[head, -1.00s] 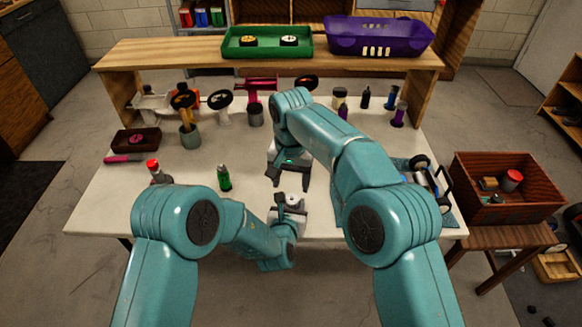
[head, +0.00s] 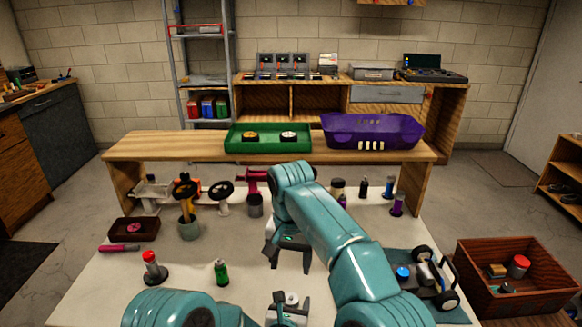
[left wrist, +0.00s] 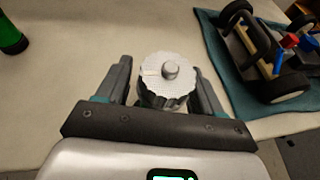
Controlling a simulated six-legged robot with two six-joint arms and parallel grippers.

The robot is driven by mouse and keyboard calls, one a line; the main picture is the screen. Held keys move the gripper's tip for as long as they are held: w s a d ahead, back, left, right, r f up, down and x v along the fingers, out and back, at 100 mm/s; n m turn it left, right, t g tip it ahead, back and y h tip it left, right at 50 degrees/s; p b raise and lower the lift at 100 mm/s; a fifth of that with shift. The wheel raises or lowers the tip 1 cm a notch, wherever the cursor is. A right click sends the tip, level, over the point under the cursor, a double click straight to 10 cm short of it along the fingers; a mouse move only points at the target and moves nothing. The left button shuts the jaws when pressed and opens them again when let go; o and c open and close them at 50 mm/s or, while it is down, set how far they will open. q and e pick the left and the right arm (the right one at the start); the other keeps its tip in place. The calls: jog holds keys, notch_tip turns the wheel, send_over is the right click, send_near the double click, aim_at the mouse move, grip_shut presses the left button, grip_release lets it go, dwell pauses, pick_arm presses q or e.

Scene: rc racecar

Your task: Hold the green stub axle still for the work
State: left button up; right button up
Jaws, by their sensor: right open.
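A small green upright piece (head: 221,272) with a dark foot stands on the table, left of my left gripper. Part of a green thing (left wrist: 12,38) also shows at the upper left of the left wrist view. I cannot tell whether it is the stub axle. My left gripper (head: 288,306) has its fingers on both sides of a silver knurled round part (left wrist: 165,80) with a central stud, and seems shut on it. No green shows on this part; its underside is hidden. My right gripper (head: 288,254) is open and empty, just beyond the left one.
A racecar chassis (head: 430,280) lies on a teal mat at the right. A red-topped piece (head: 153,268), a dark tray (head: 122,232) and a pink-handled tool (head: 120,248) are at the left. A wooden shelf (head: 180,145) carries a green tray (head: 232,142) and a purple basket (head: 372,130).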

pick_arm(q)
jog(key=v, duration=1.2)
